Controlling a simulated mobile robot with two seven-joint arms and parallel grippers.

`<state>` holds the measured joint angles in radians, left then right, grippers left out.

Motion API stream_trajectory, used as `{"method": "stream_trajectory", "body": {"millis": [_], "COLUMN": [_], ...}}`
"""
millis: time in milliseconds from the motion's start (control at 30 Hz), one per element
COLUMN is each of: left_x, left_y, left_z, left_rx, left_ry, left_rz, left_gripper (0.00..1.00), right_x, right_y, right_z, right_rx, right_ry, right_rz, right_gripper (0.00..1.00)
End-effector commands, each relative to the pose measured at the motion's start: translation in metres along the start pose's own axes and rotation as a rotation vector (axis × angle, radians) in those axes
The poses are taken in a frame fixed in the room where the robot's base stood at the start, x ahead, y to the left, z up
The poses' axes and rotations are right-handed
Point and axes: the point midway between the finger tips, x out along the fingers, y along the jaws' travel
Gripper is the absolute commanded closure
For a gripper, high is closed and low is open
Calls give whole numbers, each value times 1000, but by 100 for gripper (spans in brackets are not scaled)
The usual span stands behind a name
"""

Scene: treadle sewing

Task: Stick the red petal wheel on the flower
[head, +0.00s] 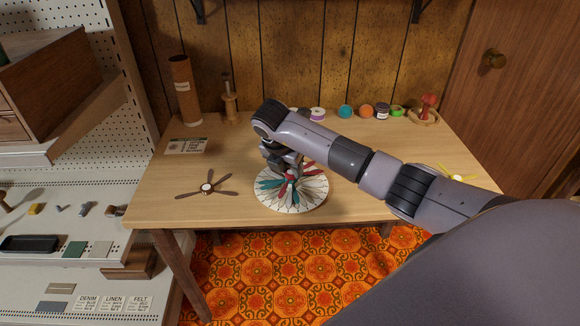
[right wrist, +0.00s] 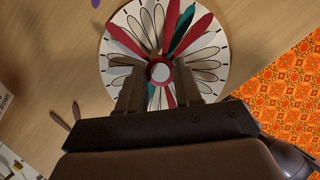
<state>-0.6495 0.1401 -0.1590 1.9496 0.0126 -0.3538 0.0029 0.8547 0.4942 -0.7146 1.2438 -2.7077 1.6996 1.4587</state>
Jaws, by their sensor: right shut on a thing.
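The flower is a round white board (head: 308,203) with petal outlines and dark edge ticks, lying near the table's front edge. It also fills the top of the right wrist view (right wrist: 217,68). The red petal wheel (right wrist: 197,36) has long red petals and a white hub ringed in red, at the flower's centre. Teal and white petals show between and under the red ones. My right gripper (head: 288,174) is shut on the red wheel's hub, over the flower's middle. I cannot tell whether the wheel touches the flower. My left gripper is not in view.
A brown petal wheel (head: 207,188) lies left of the flower, and a yellow one (head: 457,177) lies at the right. Thread spools (head: 345,111), a cardboard tube (head: 185,90) and a red pincushion (head: 428,106) stand at the back.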

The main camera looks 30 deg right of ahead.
Motion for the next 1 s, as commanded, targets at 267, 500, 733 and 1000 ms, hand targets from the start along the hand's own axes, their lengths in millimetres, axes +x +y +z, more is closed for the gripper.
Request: {"method": "stream_trajectory", "body": {"millis": [267, 500, 733, 1000], "left_x": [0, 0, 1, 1], "left_y": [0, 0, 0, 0], "left_z": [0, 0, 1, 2], "left_rx": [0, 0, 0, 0], "left_ry": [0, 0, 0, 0], "left_rz": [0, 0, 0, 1], "left_gripper": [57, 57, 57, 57], "right_x": [0, -6, -41, -70], "right_y": [0, 0, 1, 0], "right_z": [0, 0, 1, 0], "right_rx": [0, 0, 0, 0], "right_ry": [0, 0, -2, -1], "right_rz": [0, 1, 4, 1], "right_gripper": [36, 36, 36, 36]}}
